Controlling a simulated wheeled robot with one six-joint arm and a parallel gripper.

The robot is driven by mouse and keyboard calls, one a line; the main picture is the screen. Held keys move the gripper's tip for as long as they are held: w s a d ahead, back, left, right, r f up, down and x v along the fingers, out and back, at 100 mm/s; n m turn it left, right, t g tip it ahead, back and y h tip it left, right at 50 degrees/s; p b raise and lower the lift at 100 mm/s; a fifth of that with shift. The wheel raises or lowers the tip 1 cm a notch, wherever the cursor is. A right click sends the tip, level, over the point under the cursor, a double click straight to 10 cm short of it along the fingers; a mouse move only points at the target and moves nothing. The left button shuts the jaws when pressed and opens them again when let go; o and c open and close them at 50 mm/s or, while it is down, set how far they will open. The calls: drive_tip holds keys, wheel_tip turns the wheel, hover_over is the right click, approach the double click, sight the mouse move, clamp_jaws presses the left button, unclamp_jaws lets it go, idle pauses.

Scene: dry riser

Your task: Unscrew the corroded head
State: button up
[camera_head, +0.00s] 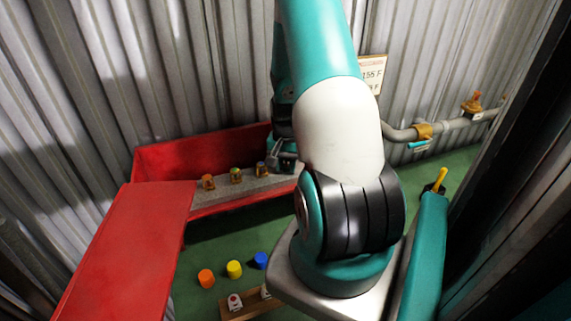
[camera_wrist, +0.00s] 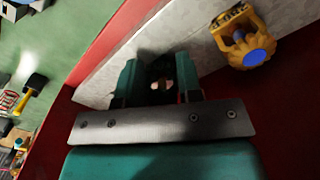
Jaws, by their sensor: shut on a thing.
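A rusty orange-brown head (camera_head: 473,104) stands on the grey pipe (camera_head: 450,126) at the right of the head view. Three small brass heads with orange (camera_head: 208,182), green (camera_head: 236,175) and blue (camera_head: 261,169) marks stand in a row on a grey shelf. My gripper (camera_head: 283,163) is low over this shelf, just right of the blue-marked head. In the wrist view, the jaws (camera_wrist: 162,84) are shut on a small, dark thing, mostly hidden between the teal fingers; I cannot tell what it is. The blue-marked head (camera_wrist: 250,45) is apart from them at upper right.
A red bin (camera_head: 160,158) surrounds the shelf, with a red panel (camera_head: 125,250) at front left. Orange (camera_head: 206,278), yellow (camera_head: 234,269) and blue (camera_head: 260,260) caps stand below. A sign reading 155 F (camera_head: 373,73) hangs behind my arm. Green floor is open between.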

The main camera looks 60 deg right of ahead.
drive_tip(key=n, duration=0.5)
drive_tip(key=shift+s+d+n, duration=0.15)
drive_tip(key=shift+s+n, duration=0.15)
drive_tip(key=o, duration=1)
